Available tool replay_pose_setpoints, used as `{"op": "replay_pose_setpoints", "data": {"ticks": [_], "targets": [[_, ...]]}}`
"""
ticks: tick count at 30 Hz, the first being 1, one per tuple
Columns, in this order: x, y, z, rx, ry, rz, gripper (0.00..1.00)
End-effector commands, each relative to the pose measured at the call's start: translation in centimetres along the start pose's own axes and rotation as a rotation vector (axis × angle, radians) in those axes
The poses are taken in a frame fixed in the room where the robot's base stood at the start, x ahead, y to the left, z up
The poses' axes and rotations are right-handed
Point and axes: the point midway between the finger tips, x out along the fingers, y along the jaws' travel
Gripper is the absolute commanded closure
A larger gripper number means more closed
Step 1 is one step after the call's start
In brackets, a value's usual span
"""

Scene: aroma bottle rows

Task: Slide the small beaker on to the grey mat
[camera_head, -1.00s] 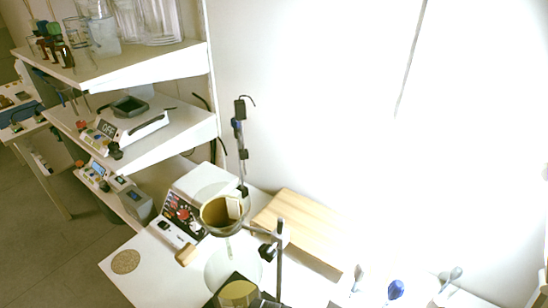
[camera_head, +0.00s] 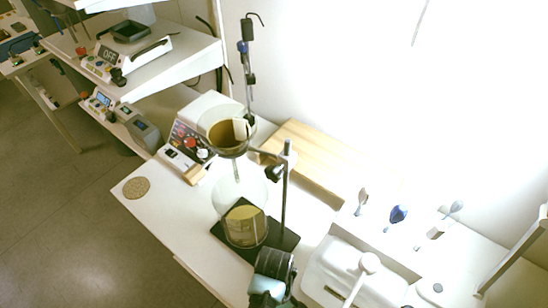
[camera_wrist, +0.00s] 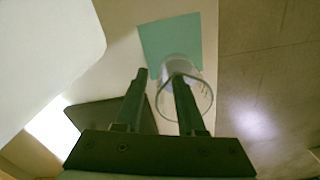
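The small clear beaker (camera_wrist: 201,97) shows in the wrist view, right of centre. Its far side overlaps the near edge of a blue-green mat (camera_wrist: 170,38), the only mat I see there; I cannot tell whether its base touches the mat. My gripper (camera_wrist: 158,76) is open, with a gap between its two dark fingers. The right finger overlaps the beaker in the picture; whether it is inside, above or touching the beaker is unclear. The left finger is outside the beaker, to its left. I cannot make out the small beaker or the mat in the head view.
A stand holds a funnel (camera_head: 228,135) above a beaker of yellow liquid (camera_head: 245,228) on a black base. A wooden board (camera_head: 318,155), a control box (camera_head: 187,140) and a cork disc (camera_head: 136,188) are around it. The bench edge runs close right of the mat.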

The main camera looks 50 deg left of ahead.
Motion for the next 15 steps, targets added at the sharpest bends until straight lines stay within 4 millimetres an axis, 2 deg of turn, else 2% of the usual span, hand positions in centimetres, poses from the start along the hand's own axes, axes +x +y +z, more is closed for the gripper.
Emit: {"op": "replay_pose_setpoints", "data": {"ticks": [10, 11, 15], "targets": [[0.36, 0.02, -0.02, 0.0, 0.001, 0.001, 0.61], [0.36, 0.02, -0.02, 0.0, 0.001, 0.001, 0.63], [0.35, 0.01, -0.02, 0.0, 0.001, 0.001, 0.89]]}}
